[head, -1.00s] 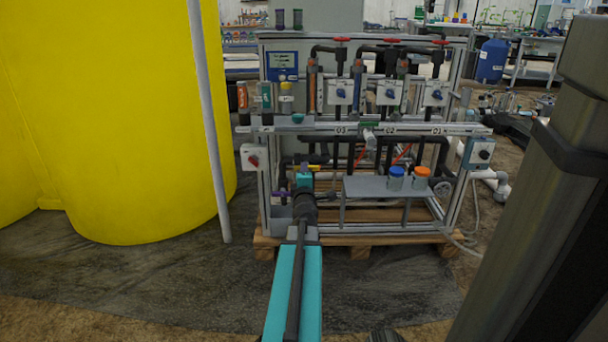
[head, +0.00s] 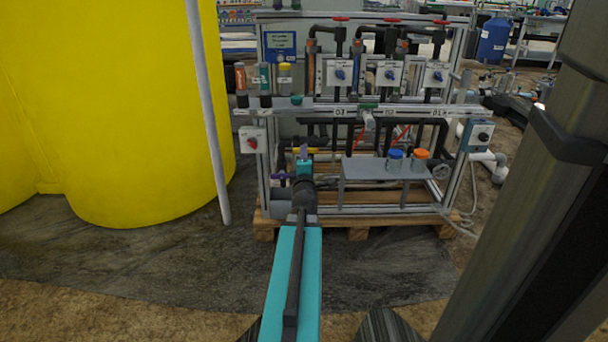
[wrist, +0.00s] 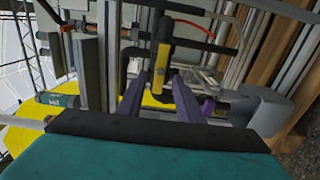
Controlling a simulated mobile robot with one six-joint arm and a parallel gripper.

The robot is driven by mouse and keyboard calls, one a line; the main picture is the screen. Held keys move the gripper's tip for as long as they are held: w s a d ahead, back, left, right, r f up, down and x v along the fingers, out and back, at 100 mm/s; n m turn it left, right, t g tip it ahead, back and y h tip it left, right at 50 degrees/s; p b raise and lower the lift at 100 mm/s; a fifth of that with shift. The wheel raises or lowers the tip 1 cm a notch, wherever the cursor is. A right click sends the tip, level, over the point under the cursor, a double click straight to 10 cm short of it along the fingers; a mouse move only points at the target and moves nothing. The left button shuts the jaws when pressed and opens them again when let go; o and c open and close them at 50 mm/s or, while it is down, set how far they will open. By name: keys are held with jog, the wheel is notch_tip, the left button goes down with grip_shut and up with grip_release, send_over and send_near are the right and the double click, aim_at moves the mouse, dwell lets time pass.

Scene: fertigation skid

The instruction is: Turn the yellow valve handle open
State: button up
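The yellow valve handle (wrist: 162,62) shows in the wrist view as a short lever on dark pipework. My gripper (wrist: 161,82) has two purple fingers standing apart, one on each side of the handle's near end. A gap shows between the handle and each finger; I cannot tell whether either touches it. In the head view a small piece of yellow (head: 314,150) shows just behind my gripper (head: 303,155), where my teal wrist hides most of the valve.
A purple handle (wrist: 209,107) sits right of the fingers. The skid has a grey shelf (head: 376,172) with blue-capped and orange-capped jars, and stands on a wooden pallet (head: 358,233). A large yellow tank (head: 110,120) and grey pole (head: 208,120) stand left.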

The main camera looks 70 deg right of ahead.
jog(key=p+v, duration=0.2)
jog(key=p, duration=0.2)
jog(key=shift+a+r+p, duration=0.15)
jog(key=shift+a+p, duration=0.15)
jog(key=p, duration=0.5)
jog(key=shift+a, duration=0.35)
jog(key=p+v, duration=0.2)
jog(key=p, duration=0.7)
jog(key=shift+s+a, duration=0.1)
jog(key=shift+s, duration=0.15)
jog(key=p+v, duration=0.5)
jog(key=p, duration=0.1)
jog(key=shift+s+a, duration=0.1)
jog(key=shift+a, duration=0.15)
jog(key=shift+a, duration=0.1)
dwell(0.7)
